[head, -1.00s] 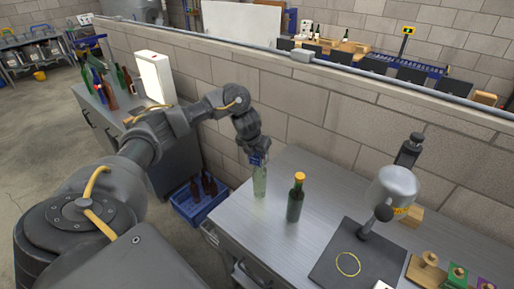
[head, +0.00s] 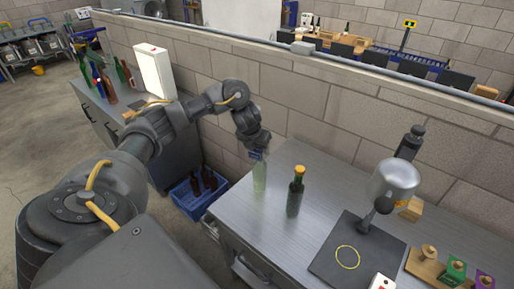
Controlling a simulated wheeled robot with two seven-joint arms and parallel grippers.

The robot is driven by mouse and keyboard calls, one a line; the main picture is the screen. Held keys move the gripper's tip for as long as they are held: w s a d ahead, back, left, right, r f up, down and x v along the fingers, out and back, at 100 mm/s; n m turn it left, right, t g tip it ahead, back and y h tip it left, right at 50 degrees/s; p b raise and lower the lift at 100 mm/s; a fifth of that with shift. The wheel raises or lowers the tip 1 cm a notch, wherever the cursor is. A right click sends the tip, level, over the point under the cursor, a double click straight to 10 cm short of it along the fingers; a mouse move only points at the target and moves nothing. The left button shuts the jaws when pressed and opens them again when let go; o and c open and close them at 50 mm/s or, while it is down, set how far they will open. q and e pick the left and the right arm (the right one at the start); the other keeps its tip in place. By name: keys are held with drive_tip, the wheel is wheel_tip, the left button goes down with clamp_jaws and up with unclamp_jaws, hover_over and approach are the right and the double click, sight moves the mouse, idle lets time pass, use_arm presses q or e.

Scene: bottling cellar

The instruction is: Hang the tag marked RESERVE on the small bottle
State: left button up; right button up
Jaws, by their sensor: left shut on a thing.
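My left gripper (head: 257,151) is over the top of a pale, clear green bottle (head: 259,178) on the near left part of the metal bench. It is shut on a small blue tag (head: 256,155) at the bottle's neck. Its lettering is too small to read, and I cannot tell whether its loop is around the neck. A dark green bottle (head: 295,196) with a yellow cap stands upright just to the right. A wooden rack (head: 426,267) at the right has a bare peg, a green tag (head: 456,272) and a purple tag (head: 484,280). My right gripper is out of view.
The metal bench (head: 325,188) has free room between the bottles and the wall. A dark mat (head: 326,263) with a yellow ring (head: 347,257) lies to the right, by a silver-headed device (head: 394,182). A blue crate (head: 188,200) with bottles stands on the floor.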

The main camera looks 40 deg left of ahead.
sight(258, 164)
use_arm(q)
drive_tip(key=shift+f, duration=0.25)
idle(0.3)
drive_tip(key=shift+f+b, duration=0.4)
drive_tip(key=shift+b, duration=0.1)
drive_tip(key=shift+f, duration=0.2)
drive_tip(key=shift+f+b, duration=0.4)
idle(0.5)
drive_tip(key=shift+f+b, duration=0.45)
drive_tip(key=shift+f, duration=0.15)
drive_tip(key=shift+f, duration=0.2)
drive_tip(key=shift+f+b, duration=0.4)
drive_tip(key=shift+b, duration=0.1)
drive_tip(key=shift+f, duration=0.35)
